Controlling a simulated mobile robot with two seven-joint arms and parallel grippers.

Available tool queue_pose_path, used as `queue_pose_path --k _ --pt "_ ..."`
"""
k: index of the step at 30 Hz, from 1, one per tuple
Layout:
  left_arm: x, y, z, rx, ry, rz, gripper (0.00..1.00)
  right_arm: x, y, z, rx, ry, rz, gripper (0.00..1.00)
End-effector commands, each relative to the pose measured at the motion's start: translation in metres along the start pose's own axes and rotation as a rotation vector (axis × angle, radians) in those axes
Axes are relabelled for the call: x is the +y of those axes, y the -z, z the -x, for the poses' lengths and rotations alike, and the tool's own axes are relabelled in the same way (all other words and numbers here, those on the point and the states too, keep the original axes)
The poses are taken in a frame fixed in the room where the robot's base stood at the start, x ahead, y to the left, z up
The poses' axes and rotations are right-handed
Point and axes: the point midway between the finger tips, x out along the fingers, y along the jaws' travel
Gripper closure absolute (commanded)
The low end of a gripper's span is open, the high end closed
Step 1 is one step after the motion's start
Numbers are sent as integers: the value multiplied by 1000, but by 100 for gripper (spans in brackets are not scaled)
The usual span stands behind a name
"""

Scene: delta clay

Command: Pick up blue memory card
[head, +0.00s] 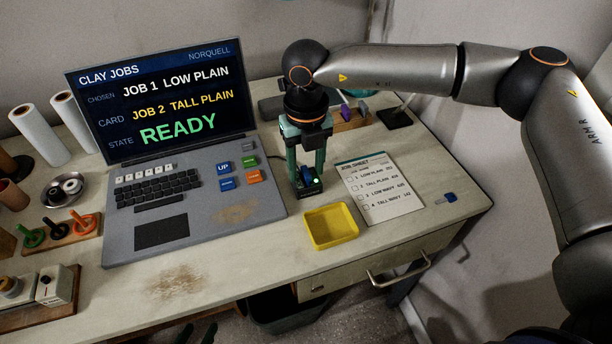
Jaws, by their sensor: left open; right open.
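A small blue object (308,175) stands upright in a dark card reader (309,190) with a lit green light, right of the laptop; it looks like the blue memory card, but the fingers partly hide it. My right gripper (306,172) points straight down over the reader, its green fingers open on either side of the blue object. I cannot tell whether they touch it. Another small blue and pale piece (445,198) lies flat near the table's right edge. My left gripper is not in view.
The laptop (190,225) reads READY, with card JOB 2 TALL PLAIN. A yellow tray (331,243) stands in front of the reader, and a job sheet (381,188) lies to its right. A wooden rack (350,123) with a purple piece is behind. Table is clear at front right.

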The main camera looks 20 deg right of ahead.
Motion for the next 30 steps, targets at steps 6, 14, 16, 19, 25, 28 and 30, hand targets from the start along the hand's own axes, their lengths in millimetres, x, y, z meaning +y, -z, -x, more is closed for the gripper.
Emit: queue_pose_path --k 6,14,16,19,25,28,30 --pt "0 1 1 1 1 0 50 0 0 0 0 0 0 58" --pt "-1 1 1 2 2 0 50 0 0 0 0 0 0 87" --pt "-1 1 1 2 2 0 50 0 0 0 0 0 0 95" --pt "-1 1 1 3 2 0 50 0 0 0 0 0 0 100" --pt "-1 1 1 3 3 0 50 0 0 0 0 0 0 100" --pt "-1 1 1 3 3 0 50 0 0 1 0 0 0 100" --pt "-1 1 1 3 3 0 50 0 0 1 0 0 0 100"
